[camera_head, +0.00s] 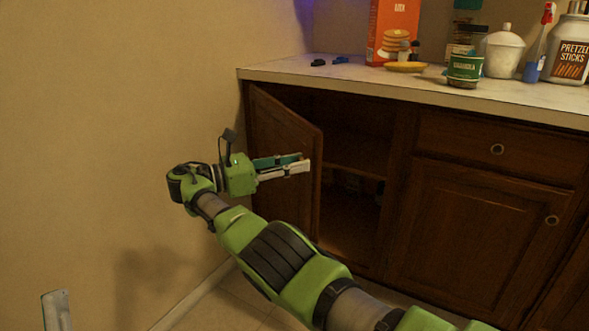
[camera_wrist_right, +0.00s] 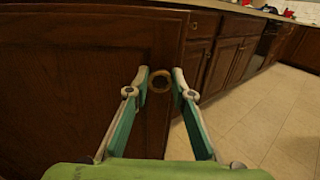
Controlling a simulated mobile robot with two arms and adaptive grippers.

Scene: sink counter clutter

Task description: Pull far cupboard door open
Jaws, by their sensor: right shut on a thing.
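The far cupboard door (camera_head: 284,150) is dark brown wood, hinged at its left side, and stands partly open at an angle. The dark cupboard inside (camera_head: 352,190) shows to its right. My right gripper (camera_head: 304,162) is at the door's outer face near its free edge. In the right wrist view, the right gripper's fingers (camera_wrist_right: 160,80) are on either side of the round metal knob (camera_wrist_right: 160,93), shut on it. The knob is hidden in the head view.
A closed drawer (camera_head: 460,145) and a closed door (camera_head: 462,228) are right of the opening. The countertop (camera_head: 330,73) holds an orange box (camera_head: 392,30), jars and a spray bottle (camera_head: 539,50). The wall (camera_head: 120,120) is close on the left. Tiled floor (camera_wrist_right: 270,115) is clear.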

